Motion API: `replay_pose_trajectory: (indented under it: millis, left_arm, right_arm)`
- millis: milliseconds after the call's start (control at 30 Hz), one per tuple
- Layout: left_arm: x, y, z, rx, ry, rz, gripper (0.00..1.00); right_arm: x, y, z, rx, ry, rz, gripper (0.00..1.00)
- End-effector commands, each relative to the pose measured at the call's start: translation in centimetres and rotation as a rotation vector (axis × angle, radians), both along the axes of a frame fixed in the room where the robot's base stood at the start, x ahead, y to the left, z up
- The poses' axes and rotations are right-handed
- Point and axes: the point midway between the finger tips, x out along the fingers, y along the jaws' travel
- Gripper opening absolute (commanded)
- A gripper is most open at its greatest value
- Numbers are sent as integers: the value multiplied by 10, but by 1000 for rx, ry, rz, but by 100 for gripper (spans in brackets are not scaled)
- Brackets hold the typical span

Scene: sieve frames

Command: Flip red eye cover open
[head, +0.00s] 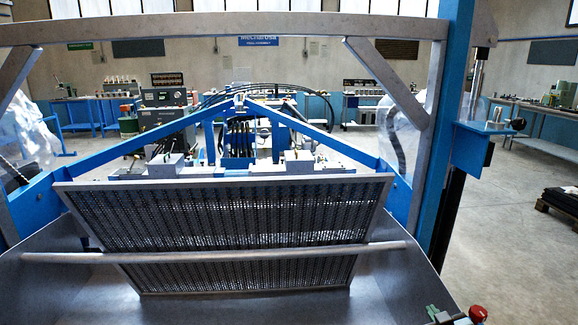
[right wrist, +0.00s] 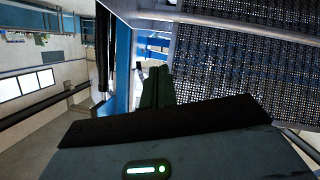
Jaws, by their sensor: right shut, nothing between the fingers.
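A small red rounded piece (head: 478,313) shows at the bottom right of the head view, cut by the frame edge. I cannot tell for sure whether it is the red eye cover or whether it is open. My right gripper (right wrist: 157,72) shows in the right wrist view with its dark green fingers together and nothing between them. It points toward the blue frame and the sieve. A small greenish part left of the red piece in the head view seems to be its fingertips. No red piece shows in the right wrist view. My left gripper is not in view.
A tilted sieve frame (head: 230,185) with dark mesh fills the middle, with a metal bar (head: 215,256) across it. A blue post (head: 447,130) stands at right, beside a metal crossbeam (head: 220,28). Workbenches line the back. Open floor (head: 520,230) lies at right.

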Motion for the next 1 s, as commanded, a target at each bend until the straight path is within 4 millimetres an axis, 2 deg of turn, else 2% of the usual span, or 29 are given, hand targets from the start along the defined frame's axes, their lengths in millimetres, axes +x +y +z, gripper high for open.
replay_pose_trajectory:
  millis: [33, 167, 267, 400, 533, 700, 800, 900, 1000]
  left_arm:
    - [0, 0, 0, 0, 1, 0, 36]
    - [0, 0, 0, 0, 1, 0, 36]
    - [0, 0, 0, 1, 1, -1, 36]
    - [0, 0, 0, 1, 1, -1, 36]
    - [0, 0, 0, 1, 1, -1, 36]
    - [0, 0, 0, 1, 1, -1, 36]
    - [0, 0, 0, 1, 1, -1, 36]
    - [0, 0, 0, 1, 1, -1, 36]
    - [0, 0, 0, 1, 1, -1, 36]
  right_arm:
    - [-12, 8, -14, 9, 18, 10, 0]
    - [-47, 27, -48, 32, 67, 34, 0]
    - [-83, 46, -78, 57, 116, 55, 0]
    - [-149, 76, -119, 103, 197, 82, 0]
    - [-216, 103, -149, 152, 274, 98, 0]
    - [-305, 133, -170, 221, 374, 106, 0]
    - [-352, 147, -174, 259, 426, 102, 0]
    - [-389, 158, -174, 290, 468, 95, 0]
    - [-413, 164, -172, 310, 495, 88, 0]
